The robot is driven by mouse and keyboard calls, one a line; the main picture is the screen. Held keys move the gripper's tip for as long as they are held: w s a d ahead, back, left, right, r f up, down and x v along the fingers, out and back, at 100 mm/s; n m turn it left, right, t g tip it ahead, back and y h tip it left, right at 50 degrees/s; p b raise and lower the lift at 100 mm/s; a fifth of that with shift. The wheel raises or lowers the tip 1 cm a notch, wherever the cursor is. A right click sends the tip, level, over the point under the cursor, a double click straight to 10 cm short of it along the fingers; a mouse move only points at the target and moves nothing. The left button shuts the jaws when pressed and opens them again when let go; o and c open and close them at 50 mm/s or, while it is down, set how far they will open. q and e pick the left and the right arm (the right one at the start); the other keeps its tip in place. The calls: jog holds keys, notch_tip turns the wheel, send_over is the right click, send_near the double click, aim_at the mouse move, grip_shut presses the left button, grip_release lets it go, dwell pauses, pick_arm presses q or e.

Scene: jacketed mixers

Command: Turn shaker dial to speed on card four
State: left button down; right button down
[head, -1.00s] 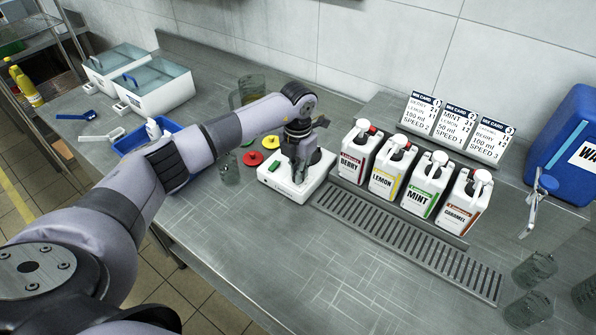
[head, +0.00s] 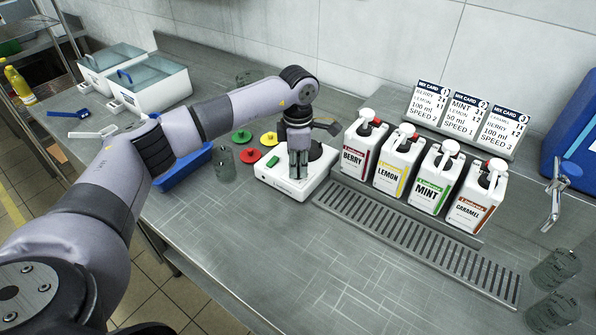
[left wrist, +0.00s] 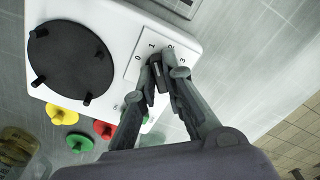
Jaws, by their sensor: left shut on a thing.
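The shaker (head: 270,183) is a white box with a round black platform (head: 322,152). In the left wrist view its platform (left wrist: 70,60) carries small black pegs. Its white dial panel (left wrist: 134,66) shows the marks 0, 1, 2 and 3. My left gripper (head: 296,174) points down at the shaker's front. In the left wrist view my left gripper (left wrist: 164,82) is shut on the black dial (left wrist: 162,76). The fingers cover much of the dial, so I cannot tell its setting. Three mix cards (head: 463,115) show speeds that look like 2, 1 and 3; no fourth is visible.
Syrup jugs (head: 425,180) stand right of the shaker, behind a drain grate (head: 420,242). Coloured lids (head: 250,156) and a clear cup (head: 224,163) lie to its left. A blue tray (head: 185,168) is partly behind my arm.

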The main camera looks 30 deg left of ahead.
aim_at(298, 168)
pick_arm(q)
jog(key=m+b, duration=0.2)
jog(key=m, duration=0.2)
jog(key=shift+m, duration=0.3)
jog(key=shift+r+m+b, duration=0.1)
jog(key=shift+m+b, duration=0.5)
jog(key=shift+m, duration=0.9)
jog(key=c, duration=1.7)
grip_release()
notch_tip(298, 168, up, 12)
jog(key=shift+f, duration=0.1)
